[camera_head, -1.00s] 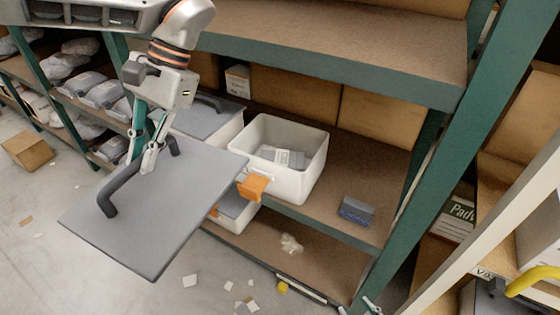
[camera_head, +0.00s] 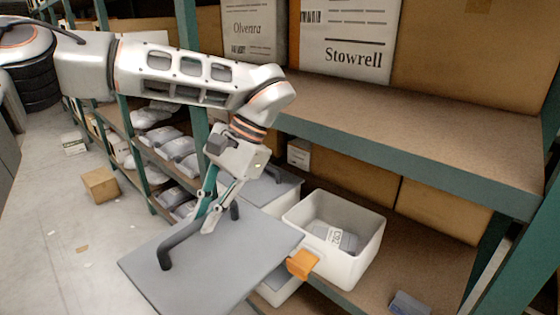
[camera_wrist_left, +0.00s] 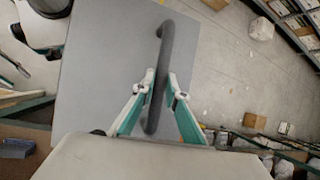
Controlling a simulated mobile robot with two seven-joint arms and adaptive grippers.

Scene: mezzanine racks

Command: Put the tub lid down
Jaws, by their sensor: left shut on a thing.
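The tub lid (camera_head: 225,262) is a flat grey panel with a dark bar handle (camera_head: 183,248). My left gripper (camera_head: 207,222) is shut on the handle and holds the lid in the air in front of the rack. In the left wrist view the lid (camera_wrist_left: 105,75) lies beneath the fingers, with the handle (camera_wrist_left: 165,75) between them. An open white tub (camera_head: 352,262) with an orange tag (camera_head: 302,263) stands on the shelf just right of the lid, holding grey packets. My right gripper is not in view.
Another tub with a grey lid (camera_head: 262,187) stands behind. A small dark box (camera_head: 408,303) lies on the shelf to the right. A green-edged upper shelf (camera_head: 420,175) overhangs the tubs. Open floor (camera_head: 85,215) lies at left, with a cardboard box (camera_head: 100,184).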

